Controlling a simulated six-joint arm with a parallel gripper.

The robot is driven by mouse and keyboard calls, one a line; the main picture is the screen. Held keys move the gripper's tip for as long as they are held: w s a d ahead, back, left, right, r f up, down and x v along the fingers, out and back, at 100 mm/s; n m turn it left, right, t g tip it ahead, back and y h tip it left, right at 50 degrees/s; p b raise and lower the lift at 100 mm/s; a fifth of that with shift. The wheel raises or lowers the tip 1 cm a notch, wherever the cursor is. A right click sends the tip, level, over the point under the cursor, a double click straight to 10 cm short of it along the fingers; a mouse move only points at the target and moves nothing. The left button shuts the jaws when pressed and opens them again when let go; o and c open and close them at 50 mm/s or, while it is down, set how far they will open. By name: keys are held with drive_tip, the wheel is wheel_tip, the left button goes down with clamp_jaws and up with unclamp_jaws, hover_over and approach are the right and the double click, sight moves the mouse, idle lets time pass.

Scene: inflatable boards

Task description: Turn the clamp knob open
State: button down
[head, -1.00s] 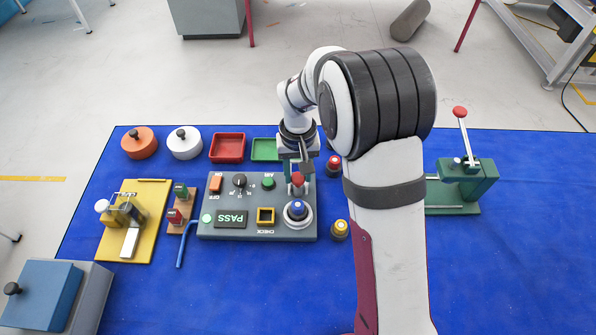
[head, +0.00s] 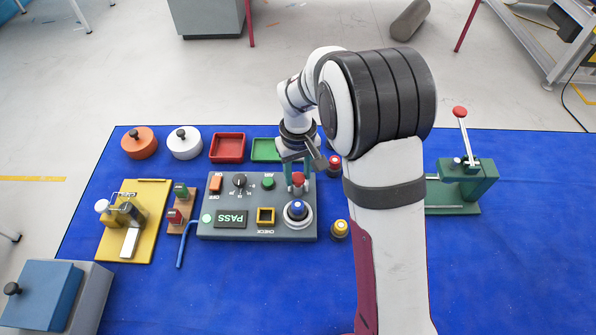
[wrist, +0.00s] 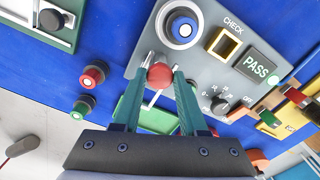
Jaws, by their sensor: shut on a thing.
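A red round knob (head: 298,178) stands at the upper right corner of the grey control panel (head: 262,190). My gripper (head: 297,187) points down over it, with its two green fingers shut on either side of the knob. The wrist view shows the red knob (wrist: 160,75) between the fingertips of my gripper (wrist: 160,78). A thin white bar (wrist: 153,101) shows below the knob there, between the fingers; what it belongs to is unclear.
A blue button (head: 298,208) on a pale ring sits just in front of the knob. A red-topped post (head: 334,162) and a yellow one (head: 340,229) stand right of the panel. Red (head: 227,147) and green (head: 264,149) trays lie behind. Blue mat in front is clear.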

sight(298, 178)
drive_tip(key=shift+c, duration=2.2)
unclamp_jaws()
wheel_tip(298, 178, up, 16)
drive_tip(key=s+d+f+m, duration=0.1)
drive_tip(key=s+d+m, duration=0.1)
drive_tip(key=s, duration=0.7)
drive_tip(key=s+d+f+m+y, duration=0.1)
drive_tip(key=s+m, duration=0.3)
drive_tip(key=s, duration=0.5)
drive_tip(key=s+d+f+m, duration=0.1)
drive_tip(key=s+d+m, duration=0.3)
drive_tip(key=s, duration=0.5)
drive_tip(key=shift+y, duration=0.4)
